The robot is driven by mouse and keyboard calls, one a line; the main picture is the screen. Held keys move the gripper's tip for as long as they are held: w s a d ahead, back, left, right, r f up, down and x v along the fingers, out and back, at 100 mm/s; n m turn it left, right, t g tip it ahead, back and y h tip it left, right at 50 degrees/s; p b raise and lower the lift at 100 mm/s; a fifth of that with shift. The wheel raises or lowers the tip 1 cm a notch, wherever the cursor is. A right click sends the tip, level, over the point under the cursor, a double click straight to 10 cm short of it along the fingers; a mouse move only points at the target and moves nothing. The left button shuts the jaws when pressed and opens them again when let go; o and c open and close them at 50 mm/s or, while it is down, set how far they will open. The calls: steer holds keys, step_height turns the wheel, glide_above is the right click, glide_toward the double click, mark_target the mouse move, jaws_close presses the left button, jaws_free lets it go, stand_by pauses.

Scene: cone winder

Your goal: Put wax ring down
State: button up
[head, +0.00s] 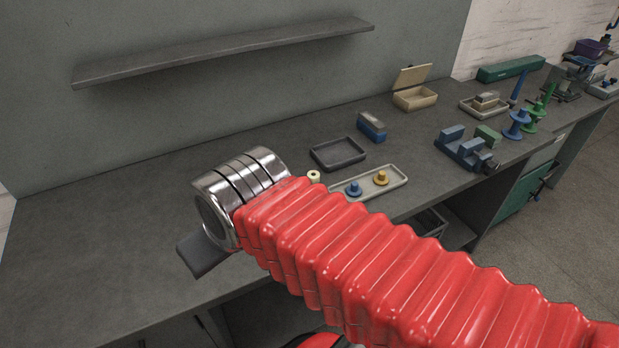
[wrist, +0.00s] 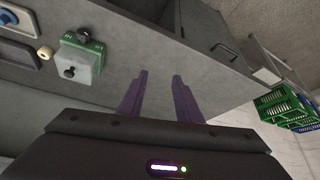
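A small cream ring (head: 314,176), which looks like the wax ring, is on the grey bench (head: 110,215) just beyond my red sleeved arm, near the dark square tray (head: 338,153) and the light tray (head: 397,181). It also shows at the left of the wrist view (wrist: 45,53), well away from my fingers. My gripper (wrist: 159,78) is open, with its two purple fingers apart and nothing between them. My fingertips are hidden in the head view.
A blue vise-like fixture (head: 466,149) stands right. The left bench is clear.

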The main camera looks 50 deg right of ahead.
steer(key=o, duration=0.3)
steer(key=shift+w+d+r, duration=0.1)
steer(key=shift+w+d, duration=0.05)
steer(key=shift+o, duration=0.9)
steer(key=shift+w+d+m, duration=0.2)
steer(key=shift+d+m, duration=0.1)
steer(key=shift+m, duration=0.3)
steer(key=shift+o, duration=0.3)
steer(key=w+d+r+m+g, duration=0.1)
steer(key=w+d+m, duration=0.5)
steer(key=d+m, duration=0.1)
steer(key=shift+m, duration=0.7)
steer(key=w+d+f+m, duration=0.1)
steer(key=d+f+m, duration=0.1)
steer(key=d+m, duration=0.6)
steer(key=w+d+f+m, duration=0.1)
steer(key=d+m, duration=0.6)
steer(key=d, duration=0.7)
steer(key=w+d+f+m+y, duration=0.1)
steer(key=d+f+m, duration=0.3)
steer(key=d+m, duration=0.4)
steer(key=d, duration=0.3)
steer(key=shift+w+m, duration=0.3)
steer(key=shift+w, duration=0.1)
steer(key=shift+d+f, duration=0.1)
steer(key=shift+f, duration=0.05)
